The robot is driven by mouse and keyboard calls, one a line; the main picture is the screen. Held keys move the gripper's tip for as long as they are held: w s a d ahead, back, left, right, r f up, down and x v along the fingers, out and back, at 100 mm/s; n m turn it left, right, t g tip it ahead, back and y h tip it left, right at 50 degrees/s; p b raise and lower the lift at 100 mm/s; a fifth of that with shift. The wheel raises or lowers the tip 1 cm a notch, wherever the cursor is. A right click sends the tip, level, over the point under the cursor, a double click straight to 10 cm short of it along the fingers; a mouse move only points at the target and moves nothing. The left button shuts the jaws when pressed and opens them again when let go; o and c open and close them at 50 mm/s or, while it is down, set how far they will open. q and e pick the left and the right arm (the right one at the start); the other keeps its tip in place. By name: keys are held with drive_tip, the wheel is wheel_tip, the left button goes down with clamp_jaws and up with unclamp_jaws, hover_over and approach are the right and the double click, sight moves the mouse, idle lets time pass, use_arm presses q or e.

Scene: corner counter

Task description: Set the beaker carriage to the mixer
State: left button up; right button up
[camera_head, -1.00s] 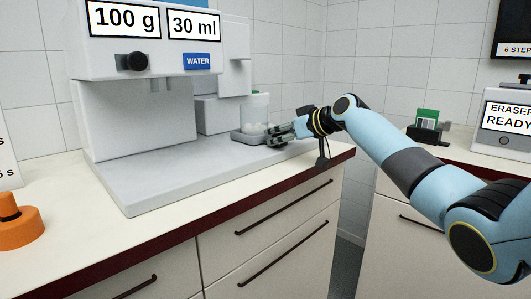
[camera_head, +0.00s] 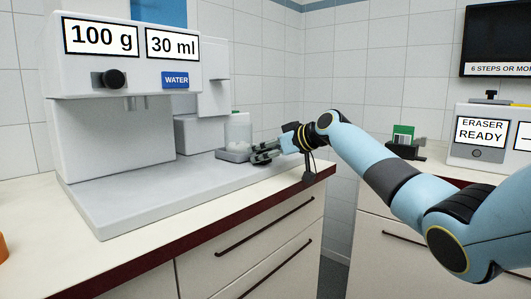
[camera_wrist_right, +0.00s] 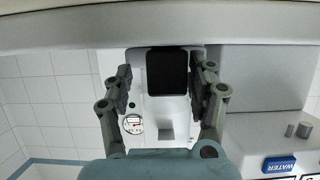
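The beaker carriage (camera_head: 231,155) is a low grey tray at the back of the machine's base plate. A clear beaker (camera_head: 238,130) with pale round contents stands on it. My right gripper (camera_head: 260,154) is at the carriage's right side, low over the plate. In the right wrist view my right gripper (camera_wrist_right: 162,80) has its fingers apart on either side of a black block (camera_wrist_right: 167,72). A gap shows on the block's left and a narrower one on its right. I cannot tell whether the block belongs to the carriage. My left gripper is out of view.
The counter's front edge runs below my right arm. An eraser unit (camera_head: 482,135) stands on the right counter.

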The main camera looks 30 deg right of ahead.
drive_tip(key=shift+s, duration=0.1)
drive_tip(key=v, duration=1.1)
drive_tip(key=shift+s+r, duration=0.15)
drive_tip(key=shift+s, duration=0.2)
